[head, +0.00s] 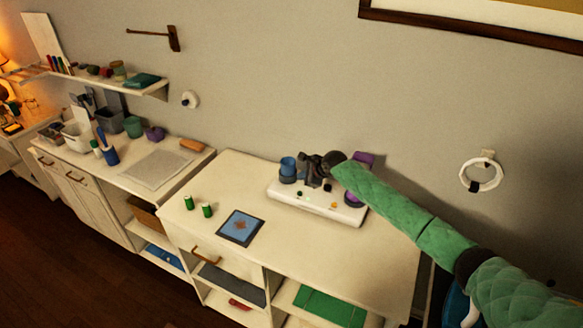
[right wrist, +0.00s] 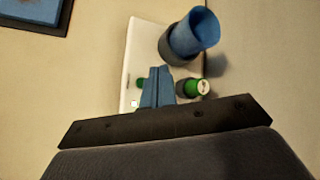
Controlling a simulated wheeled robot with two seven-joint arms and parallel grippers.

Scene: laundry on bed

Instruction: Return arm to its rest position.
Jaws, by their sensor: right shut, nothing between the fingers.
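My right arm (head: 420,230), in a green quilted sleeve, reaches in from the right over the counter in the head view. Its dark right gripper (head: 312,172) is above a white device, and the fingers are shut and empty. In the right wrist view the blue fingertips (right wrist: 157,80) are together in front of the white device (right wrist: 143,45). Beside them are a blue cup (right wrist: 190,38) and a green cylinder with a pale top (right wrist: 193,88). My left gripper is not in view.
The white device (head: 315,206) stands on the counter near the wall with a blue cup (head: 288,167) at its left end. Two green cylinders (head: 198,206) and a dark-framed tablet (head: 240,228) lie left of it. A white wall ring (head: 482,175) is at right. The counter front is clear.

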